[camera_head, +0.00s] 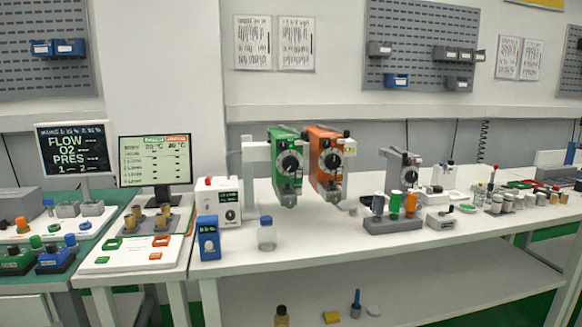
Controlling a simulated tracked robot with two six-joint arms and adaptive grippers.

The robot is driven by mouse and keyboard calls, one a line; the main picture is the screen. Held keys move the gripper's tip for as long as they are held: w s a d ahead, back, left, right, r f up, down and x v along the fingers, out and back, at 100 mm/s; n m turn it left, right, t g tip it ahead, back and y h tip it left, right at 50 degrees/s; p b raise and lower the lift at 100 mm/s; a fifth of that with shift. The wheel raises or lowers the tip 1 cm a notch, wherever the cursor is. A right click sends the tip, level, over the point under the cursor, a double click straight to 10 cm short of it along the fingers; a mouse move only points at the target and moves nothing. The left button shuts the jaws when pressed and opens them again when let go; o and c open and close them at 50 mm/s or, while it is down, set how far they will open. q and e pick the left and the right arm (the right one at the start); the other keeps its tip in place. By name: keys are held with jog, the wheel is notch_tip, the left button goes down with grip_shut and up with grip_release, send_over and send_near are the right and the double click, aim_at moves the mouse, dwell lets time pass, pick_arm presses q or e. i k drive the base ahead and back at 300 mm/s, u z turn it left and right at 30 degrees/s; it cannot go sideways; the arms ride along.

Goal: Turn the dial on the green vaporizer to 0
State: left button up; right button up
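The green vaporizer (284,146) hangs upright on a pale mount above the white bench, near the middle of the camera_head view. Its round black-and-white dial (289,163) faces me; the number it points to is too small to read. The orange vaporizer (325,143) hangs just to its right, with a similar dial (333,160). Neither of my grippers shows in this view, and nothing covers the green dial.
A monitor (156,160) stands further left. A grey rack (392,223) with coloured vials is at right. Bench (330,243) below the vaporizers is clear.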

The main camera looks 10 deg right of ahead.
aim_at(290, 165)
jog(key=u, duration=0.05)
jog(key=i, duration=0.9)
jog(key=z, duration=0.05)
